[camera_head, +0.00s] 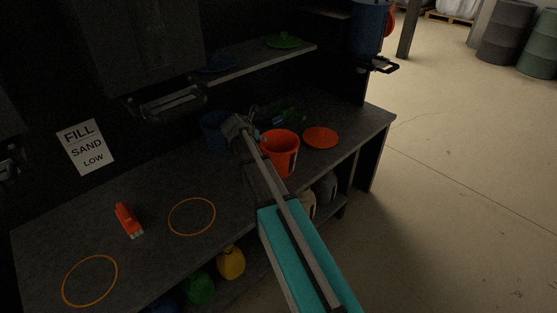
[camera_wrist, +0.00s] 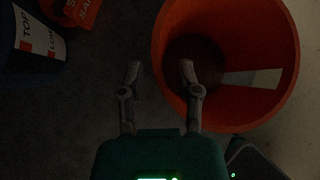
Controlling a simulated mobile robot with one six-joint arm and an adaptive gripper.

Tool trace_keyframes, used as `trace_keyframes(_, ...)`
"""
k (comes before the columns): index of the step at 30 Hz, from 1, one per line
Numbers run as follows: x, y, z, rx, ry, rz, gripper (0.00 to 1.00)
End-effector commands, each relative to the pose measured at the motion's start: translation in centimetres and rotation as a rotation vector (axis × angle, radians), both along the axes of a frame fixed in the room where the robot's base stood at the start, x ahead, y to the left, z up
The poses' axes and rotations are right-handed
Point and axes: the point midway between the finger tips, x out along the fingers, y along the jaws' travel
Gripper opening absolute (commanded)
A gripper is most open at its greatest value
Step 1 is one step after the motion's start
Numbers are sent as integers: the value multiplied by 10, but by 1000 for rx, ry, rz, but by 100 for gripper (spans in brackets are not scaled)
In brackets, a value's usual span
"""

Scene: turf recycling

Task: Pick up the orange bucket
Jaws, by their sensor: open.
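The orange bucket (camera_head: 284,157) stands upright and open-topped on the dark workbench, with a pale label on its side. In the head view my arm reaches over the bench, and my gripper (camera_head: 243,124) is at the bucket's far left, partly hidden by the arm. In the wrist view the bucket (camera_wrist: 165,40) fills the upper right and I look down into it. My gripper (camera_wrist: 160,75) is open. Its right fingertip overlaps the bucket's near-left rim and its left fingertip lies outside, over the bench. I cannot tell whether either finger touches the bucket wall.
An orange lid (camera_head: 321,137) lies right of the bucket, and a blue bucket (camera_head: 213,129) stands behind left. A shelf (camera_head: 262,61) hangs above the bench.

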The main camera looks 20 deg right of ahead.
Motion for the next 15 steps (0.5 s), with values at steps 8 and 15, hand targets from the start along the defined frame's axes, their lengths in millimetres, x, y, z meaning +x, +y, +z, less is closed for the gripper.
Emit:
trace_keyframes(8, 13, -18, -21, 0, 0, 0, 44)
trace_keyframes(15, 20, -27, -31, 1, 0, 1, 44)
